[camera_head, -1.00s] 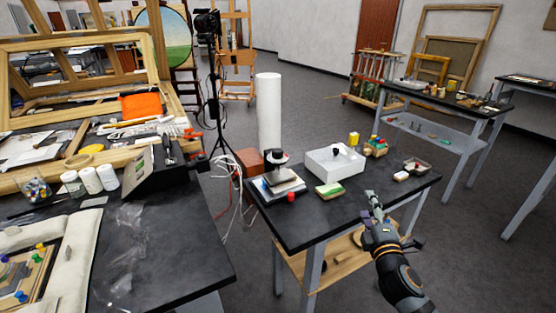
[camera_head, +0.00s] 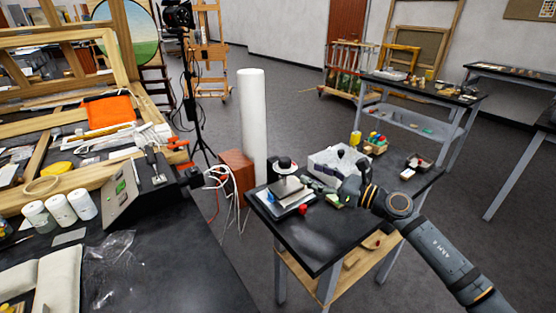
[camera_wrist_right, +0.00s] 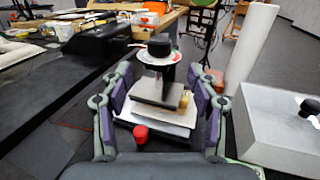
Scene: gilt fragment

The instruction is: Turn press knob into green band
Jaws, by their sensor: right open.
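The small press (camera_head: 287,188) stands on the near left part of the black-topped table. Its round black knob (camera_head: 285,162) sits above a pale dial disc (camera_wrist_right: 142,56); the knob also shows in the right wrist view (camera_wrist_right: 159,45). Small coloured marks show on the disc's rim, but I cannot make out the green band or where the knob points. My right gripper (camera_wrist_right: 161,74) is open and empty, its fingers on either side of the press in the wrist view, nearer the camera than the knob. In the head view it (camera_head: 312,184) is just right of the press. My left gripper is out of view.
A red knob-like piece (camera_wrist_right: 141,133) lies in front of the press. A pale box (camera_wrist_right: 282,125) stands to the right. A tall white cylinder (camera_head: 253,125) rises behind the table. A dark workbench (camera_head: 180,255) lies to the left across a gap.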

